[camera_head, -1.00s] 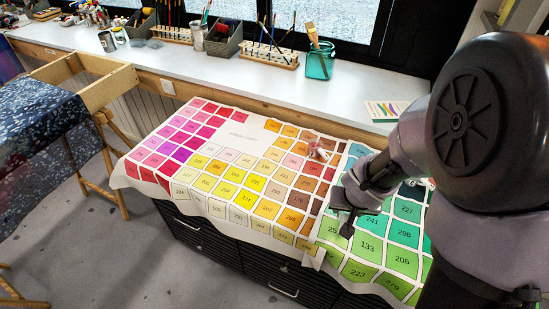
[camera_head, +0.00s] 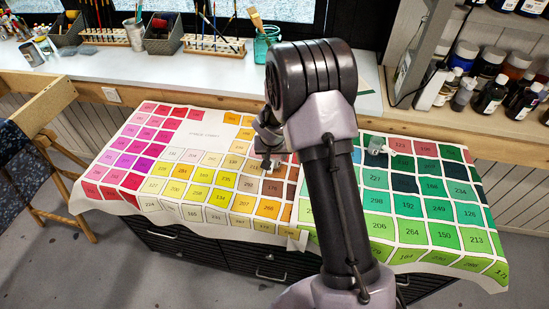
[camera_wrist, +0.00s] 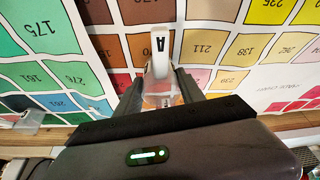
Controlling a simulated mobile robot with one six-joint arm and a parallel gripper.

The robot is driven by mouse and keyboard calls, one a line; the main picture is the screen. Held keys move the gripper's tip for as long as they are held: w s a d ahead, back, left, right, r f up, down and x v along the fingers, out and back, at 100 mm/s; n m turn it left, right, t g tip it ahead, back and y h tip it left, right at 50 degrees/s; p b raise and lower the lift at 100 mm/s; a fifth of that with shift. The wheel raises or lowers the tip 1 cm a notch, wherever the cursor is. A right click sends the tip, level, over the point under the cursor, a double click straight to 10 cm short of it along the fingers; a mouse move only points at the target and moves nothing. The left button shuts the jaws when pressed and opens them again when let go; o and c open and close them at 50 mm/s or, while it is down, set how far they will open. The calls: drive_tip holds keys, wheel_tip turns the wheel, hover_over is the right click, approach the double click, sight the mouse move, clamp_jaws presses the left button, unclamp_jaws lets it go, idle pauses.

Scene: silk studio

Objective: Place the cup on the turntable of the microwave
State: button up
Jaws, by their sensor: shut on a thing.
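My gripper (camera_wrist: 160,90) is shut on a small white and clear thing (camera_wrist: 161,52) marked with a black letter A. I cannot tell whether this is the cup. In the wrist view its narrow white part points away from the jaws, and its clear end lies between them. In the head view my gripper (camera_head: 268,163) is low over the brown squares of the colour-chart cloth, and the held thing is mostly hidden there. I cannot tell whether it touches the cloth. No microwave or turntable is in view.
The colour-chart cloth (camera_head: 205,138) covers a dark drawer cabinet (camera_head: 215,250). A clear and white item (camera_head: 376,146) stands on its back right. Behind is a white counter (camera_head: 190,70) with brush racks and a teal jar (camera_head: 265,46). Bottles (camera_head: 490,98) fill shelves at right.

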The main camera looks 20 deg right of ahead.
drive_tip(key=shift+f, duration=0.9)
drive_tip(key=shift+r, duration=0.25)
drive_tip(key=shift+f, duration=0.1)
drive_tip(key=shift+f, duration=0.15)
drive_tip(key=o, duration=1.4)
